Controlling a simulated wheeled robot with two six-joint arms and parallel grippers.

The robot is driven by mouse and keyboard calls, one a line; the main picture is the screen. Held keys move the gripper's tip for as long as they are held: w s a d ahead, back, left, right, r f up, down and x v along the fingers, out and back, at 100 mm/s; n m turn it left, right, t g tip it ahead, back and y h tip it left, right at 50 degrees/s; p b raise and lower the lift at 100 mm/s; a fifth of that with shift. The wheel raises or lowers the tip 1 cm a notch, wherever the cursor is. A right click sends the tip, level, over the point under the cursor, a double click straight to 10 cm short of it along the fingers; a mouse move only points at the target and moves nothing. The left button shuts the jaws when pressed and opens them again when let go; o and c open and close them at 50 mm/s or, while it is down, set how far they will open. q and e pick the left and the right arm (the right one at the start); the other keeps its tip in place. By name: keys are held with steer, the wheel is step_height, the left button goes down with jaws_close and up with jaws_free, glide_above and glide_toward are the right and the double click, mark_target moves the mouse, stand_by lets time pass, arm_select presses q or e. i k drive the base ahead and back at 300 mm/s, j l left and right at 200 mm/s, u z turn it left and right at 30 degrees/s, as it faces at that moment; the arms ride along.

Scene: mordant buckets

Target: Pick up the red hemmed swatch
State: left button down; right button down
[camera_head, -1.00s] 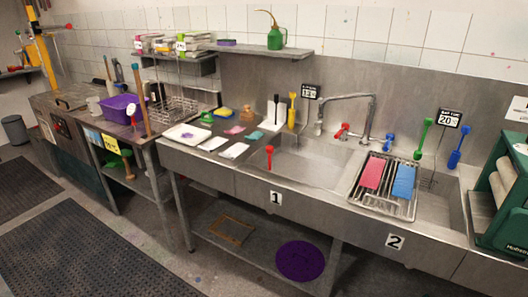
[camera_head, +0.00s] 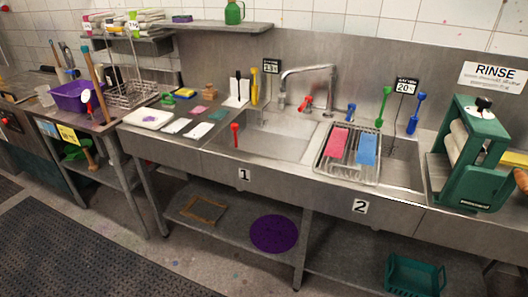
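A red-pink cloth strip (camera_head: 339,145) lies flat on the wire rack (camera_head: 322,163) at the sink marked 2; it looks like the red swatch, though its hem is too small to make out. A blue strip (camera_head: 367,150) lies beside it on its right. A smaller pink piece (camera_head: 198,110) lies on the counter left of sink 1. Neither of my grippers is in view.
A green wringer (camera_head: 470,160) stands at the counter's right end. A tap (camera_head: 310,72) rises behind the sinks. Red (camera_head: 235,133), green (camera_head: 382,104) and blue (camera_head: 416,113) handled tools stand around them. A teal crate (camera_head: 415,275) and a purple disc (camera_head: 273,234) sit below.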

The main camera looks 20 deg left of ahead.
mark_target(198, 109)
steer(key=i+j, duration=0.25)
steer(key=i+j+z, duration=0.1)
steer(key=j, duration=0.35)
steer(key=i+j, duration=0.35)
